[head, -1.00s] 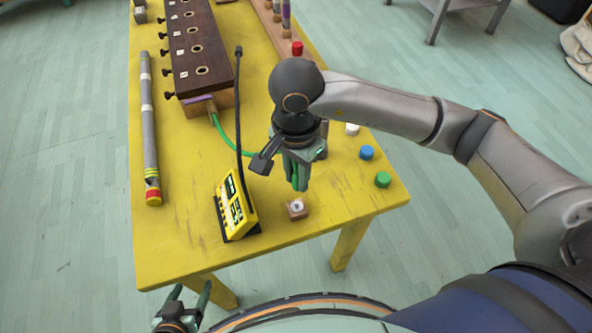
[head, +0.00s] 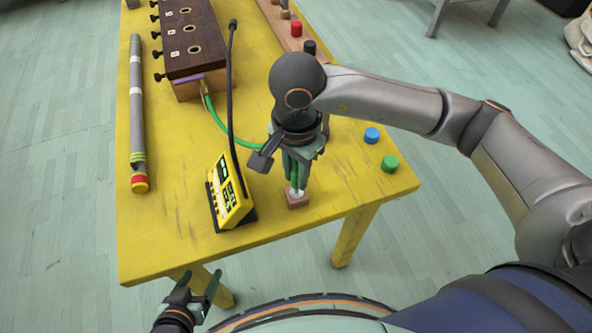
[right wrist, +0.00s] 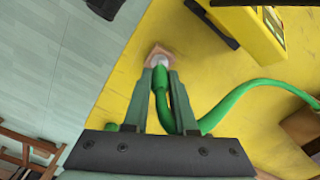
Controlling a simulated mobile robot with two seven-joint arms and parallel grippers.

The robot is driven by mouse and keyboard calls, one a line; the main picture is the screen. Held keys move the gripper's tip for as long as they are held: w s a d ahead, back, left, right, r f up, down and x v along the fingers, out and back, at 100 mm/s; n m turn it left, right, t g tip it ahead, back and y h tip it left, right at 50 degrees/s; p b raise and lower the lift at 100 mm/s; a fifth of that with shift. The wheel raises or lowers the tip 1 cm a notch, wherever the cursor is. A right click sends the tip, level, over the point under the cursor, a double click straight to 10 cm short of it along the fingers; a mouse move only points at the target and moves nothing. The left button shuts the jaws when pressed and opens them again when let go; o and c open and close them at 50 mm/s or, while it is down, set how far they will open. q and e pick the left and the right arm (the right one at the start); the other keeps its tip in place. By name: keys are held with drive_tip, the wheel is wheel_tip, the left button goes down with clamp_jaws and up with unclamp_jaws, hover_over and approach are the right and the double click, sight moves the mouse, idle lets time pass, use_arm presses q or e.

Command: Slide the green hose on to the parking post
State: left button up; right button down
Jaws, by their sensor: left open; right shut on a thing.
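The green hose (head: 218,122) runs from the dark wooden box across the table to my right gripper (head: 297,184). My right gripper is shut on the hose near its free end and points down. In the right wrist view the hose (right wrist: 240,93) curves in between the fingers. The parking post (head: 297,193) is a short pale peg on a small brown block near the table's front edge. The hose end is right at the post's top (right wrist: 160,60); I cannot tell whether it is around it. My left gripper (head: 206,286) is open and empty, off the table's front edge.
A yellow meter (head: 234,200) with a black gooseneck stands just left of the post. The dark wooden box (head: 190,45) is at the back. A grey tube (head: 137,110) lies along the left edge. Blue (head: 372,135) and green (head: 389,163) knobs sit at right.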

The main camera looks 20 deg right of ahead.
sight(296, 183)
idle(0.4)
drive_tip(key=shift+b, duration=0.35)
idle(0.3)
drive_tip(key=shift+f, duration=0.1)
idle(0.5)
drive_tip(key=shift+b, duration=0.5)
idle(0.5)
drive_tip(key=shift+f+b, duration=1.45)
drive_tip(key=shift+b, duration=0.55)
